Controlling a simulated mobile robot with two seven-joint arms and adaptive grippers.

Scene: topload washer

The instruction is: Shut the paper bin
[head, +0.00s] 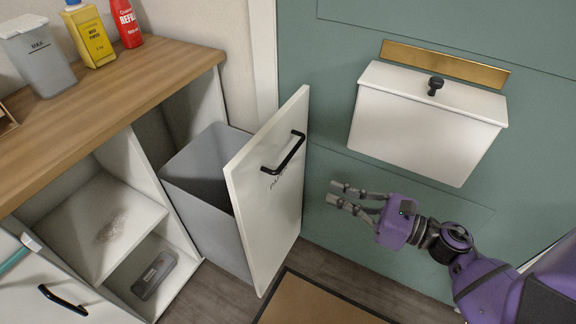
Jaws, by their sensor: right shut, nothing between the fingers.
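The paper bin (205,222) is a grey open-topped bin behind a white front panel (270,215). It stands pulled out from the wooden-topped cabinet. The panel has a black bar handle (285,153) and partly readable lettering below it. My right gripper (334,192) is shut and empty. In the picture it is just right of the panel, in front of the green door, and appears apart from the panel. My left gripper is not in view.
The cabinet (110,105) has open shelves and carries bottles and a grey container (38,62). A white box (430,120) with a black knob is mounted on the green door (400,225). A brown mat (310,302) lies on the floor.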

